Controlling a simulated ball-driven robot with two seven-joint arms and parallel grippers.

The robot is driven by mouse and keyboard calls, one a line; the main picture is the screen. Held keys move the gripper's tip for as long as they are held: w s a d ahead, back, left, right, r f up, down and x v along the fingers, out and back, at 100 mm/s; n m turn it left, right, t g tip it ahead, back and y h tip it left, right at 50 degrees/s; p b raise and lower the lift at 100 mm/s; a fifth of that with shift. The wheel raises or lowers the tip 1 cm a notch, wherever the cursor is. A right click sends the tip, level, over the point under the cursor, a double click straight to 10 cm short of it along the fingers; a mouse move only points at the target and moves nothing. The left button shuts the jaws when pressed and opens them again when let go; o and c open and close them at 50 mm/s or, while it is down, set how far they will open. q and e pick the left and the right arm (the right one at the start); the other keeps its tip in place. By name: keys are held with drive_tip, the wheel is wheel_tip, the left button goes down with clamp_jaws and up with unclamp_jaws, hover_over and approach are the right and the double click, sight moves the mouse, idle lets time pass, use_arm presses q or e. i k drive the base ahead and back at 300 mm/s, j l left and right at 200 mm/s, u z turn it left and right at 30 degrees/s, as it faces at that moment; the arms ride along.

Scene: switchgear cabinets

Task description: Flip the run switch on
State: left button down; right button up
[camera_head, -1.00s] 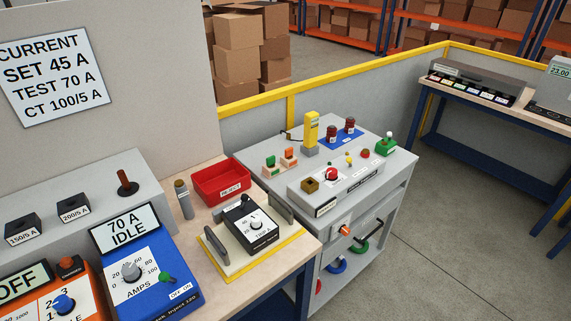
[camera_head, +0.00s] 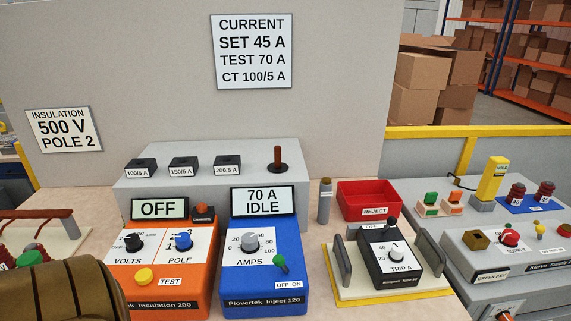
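The blue Plovertek Inject 120 unit (camera_head: 262,296) stands on the bench in the middle of the head view. Its display (camera_head: 262,201) reads 70 A IDLE. The run switch (camera_head: 280,263) is a small toggle with a green tip, right of the grey AMPS knob (camera_head: 250,242). The OFF ON label (camera_head: 289,285) is below it. The toggle leans up and to the left, toward the OFF side. Neither gripper's fingers show in this view, and nothing touches the switch.
An orange Insulation 200 tester (camera_head: 165,302), its display OFF, stands close on the left. A dark TRIP A relay (camera_head: 397,265) in a cream fixture is on the right, with a red REJECT tray (camera_head: 370,198) behind. A grey box (camera_head: 215,152) with several blocks stands behind the units.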

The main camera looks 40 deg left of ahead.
sight(278, 261)
drive_tip(key=u, duration=1.65)
